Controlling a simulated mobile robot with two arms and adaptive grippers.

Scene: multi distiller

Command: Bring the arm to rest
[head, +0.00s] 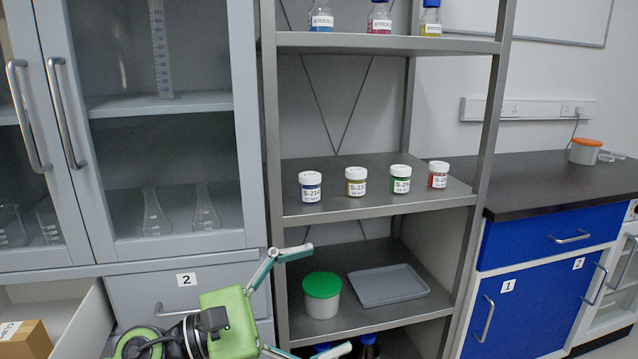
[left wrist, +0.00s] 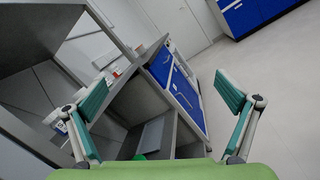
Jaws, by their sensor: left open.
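My left gripper (head: 326,299) is green with teal-padded fingers. It is open and empty in front of the grey metal shelf rack (head: 385,43), at the lower middle of the head view. In the left wrist view the open fingers (left wrist: 160,95) stand wide apart with nothing between them touching. A white jar with a green lid (head: 322,296) is on the lower shelf behind the gripper, and a grey tray (head: 388,285) lies to its right. My right gripper is not in view.
Several labelled jars (head: 356,182) stand on the middle shelf; stock bottles (head: 380,18) stand above. A glass-door cabinet (head: 160,110) is left, over an open drawer with a cardboard box (head: 28,341). A blue bench (head: 548,236) is right. Open floor (left wrist: 285,115) shows in the wrist view.

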